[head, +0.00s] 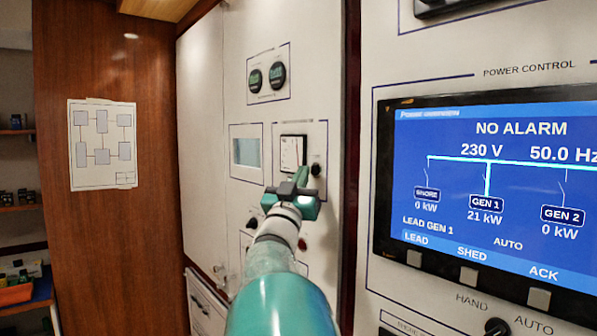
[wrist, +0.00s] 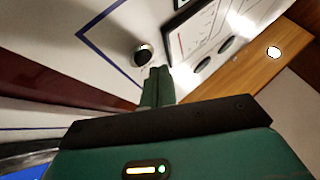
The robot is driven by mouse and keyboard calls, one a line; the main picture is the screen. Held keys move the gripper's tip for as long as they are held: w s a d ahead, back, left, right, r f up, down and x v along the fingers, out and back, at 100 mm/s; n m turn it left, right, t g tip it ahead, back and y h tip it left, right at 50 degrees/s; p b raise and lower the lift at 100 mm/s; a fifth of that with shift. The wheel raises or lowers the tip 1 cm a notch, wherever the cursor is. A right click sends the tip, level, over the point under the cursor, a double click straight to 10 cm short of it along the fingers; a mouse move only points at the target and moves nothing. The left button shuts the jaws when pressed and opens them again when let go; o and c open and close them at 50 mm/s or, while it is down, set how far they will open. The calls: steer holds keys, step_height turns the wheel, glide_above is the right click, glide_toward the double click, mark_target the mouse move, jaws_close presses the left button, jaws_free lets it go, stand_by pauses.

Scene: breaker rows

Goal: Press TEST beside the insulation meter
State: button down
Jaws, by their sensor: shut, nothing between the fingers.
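The insulation meter (head: 292,150) is a white dial in a dark frame on the upright panel. In the wrist view, part of its face (wrist: 188,30) shows at the top. A small round dark button (head: 316,170) sits at its lower right; in the wrist view the button (wrist: 143,54) has a bright metal ring. No TEST label is readable. My gripper (head: 301,176) is shut and empty, its fingertips in front of the panel just below the meter and left of the button. In the wrist view the fingertips (wrist: 160,72) appear beside the button; I cannot tell whether they touch the panel.
A large power screen (head: 490,190) stands on the panel at the right. Two round dark gauges (head: 267,79) are above the meter, and a pale display window (head: 246,152) is to its left. A red button (head: 302,243) shows below my gripper.

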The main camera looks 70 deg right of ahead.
steer(key=shift+d, duration=0.1)
stand_by(0.3)
steer(key=shift+s+d, duration=0.2)
steer(key=shift+d, duration=0.1)
steer(key=shift+s+d, duration=0.2)
steer(key=shift+d, duration=0.15)
stand_by(0.7)
stand_by(0.3)
steer(key=shift+w+a, duration=0.35)
steer(key=shift+a, duration=0.4)
steer(key=shift+w+a, duration=0.4)
steer(key=shift+a, duration=0.35)
steer(key=shift+w+a, duration=0.35)
steer(key=shift+a, duration=0.4)
steer(key=shift+w+a, duration=0.4)
steer(key=shift+a, duration=0.35)
